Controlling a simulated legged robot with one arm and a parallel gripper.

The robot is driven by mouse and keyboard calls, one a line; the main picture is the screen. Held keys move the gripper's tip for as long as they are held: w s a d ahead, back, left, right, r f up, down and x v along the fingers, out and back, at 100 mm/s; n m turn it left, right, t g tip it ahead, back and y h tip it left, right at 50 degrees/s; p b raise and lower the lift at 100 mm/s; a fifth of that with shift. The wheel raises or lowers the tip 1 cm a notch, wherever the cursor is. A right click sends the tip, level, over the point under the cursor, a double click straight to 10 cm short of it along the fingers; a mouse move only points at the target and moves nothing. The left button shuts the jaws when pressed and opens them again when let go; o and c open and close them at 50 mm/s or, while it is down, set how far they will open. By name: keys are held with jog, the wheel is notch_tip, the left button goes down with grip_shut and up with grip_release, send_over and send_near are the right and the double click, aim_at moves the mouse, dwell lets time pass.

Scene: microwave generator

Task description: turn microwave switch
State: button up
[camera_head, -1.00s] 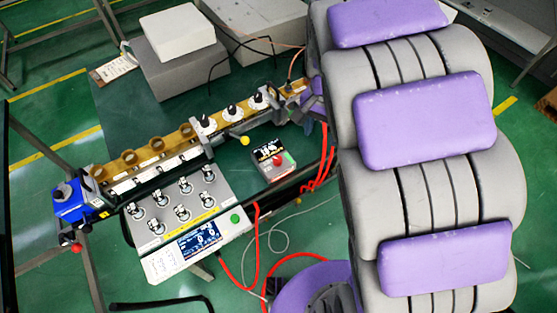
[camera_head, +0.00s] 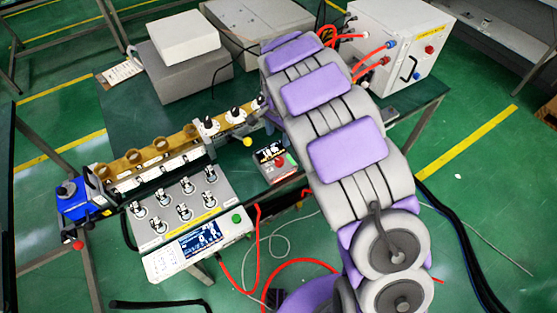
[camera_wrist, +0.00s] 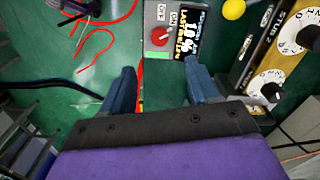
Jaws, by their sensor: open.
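The small grey control box (camera_wrist: 177,40) is at the top middle of the wrist view, with a red round switch (camera_wrist: 160,36) beside OFF and ON labels and a lit display (camera_wrist: 195,30). In the head view the box (camera_head: 272,160) stands left of my arm, with its red switch (camera_head: 281,161) facing up. My gripper (camera_wrist: 160,84) is open in the wrist view. Its two blue-grey fingers are apart with nothing between them. The switch lies beyond the fingertips, roughly in line with the gap, and is not touched. The head view hides my fingers behind the arm.
A brass waveguide with white stub dials (camera_wrist: 268,82) runs along the right of the wrist view; a yellow ball knob (camera_wrist: 233,9) is near the box. Red hoses (camera_wrist: 100,45) lie left. A panel of several switches (camera_head: 180,205) and a white cabinet (camera_head: 395,50) show in the head view.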

aim_at(279, 160)
notch_tip(279, 160, down, 14)
jog(key=shift+r+b, duration=0.1)
jog(key=shift+b, duration=1.15)
jog(key=c, duration=1)
jog(key=shift+c, duration=0.2)
jog(key=shift+n+p, duration=0.3)
jog(key=shift+p, duration=0.05)
jog(key=shift+r+n+p, duration=0.1)
jog(key=shift+n+p, duration=0.45)
jog(key=shift+n, duration=0.05)
jog(key=n+p, duration=0.3)
jog(key=n, duration=0.1)
jog(key=n+p, duration=0.3)
jog(key=n, duration=0.3)
jog(key=shift+d+p, duration=0.1)
jog(key=shift+p, duration=0.3)
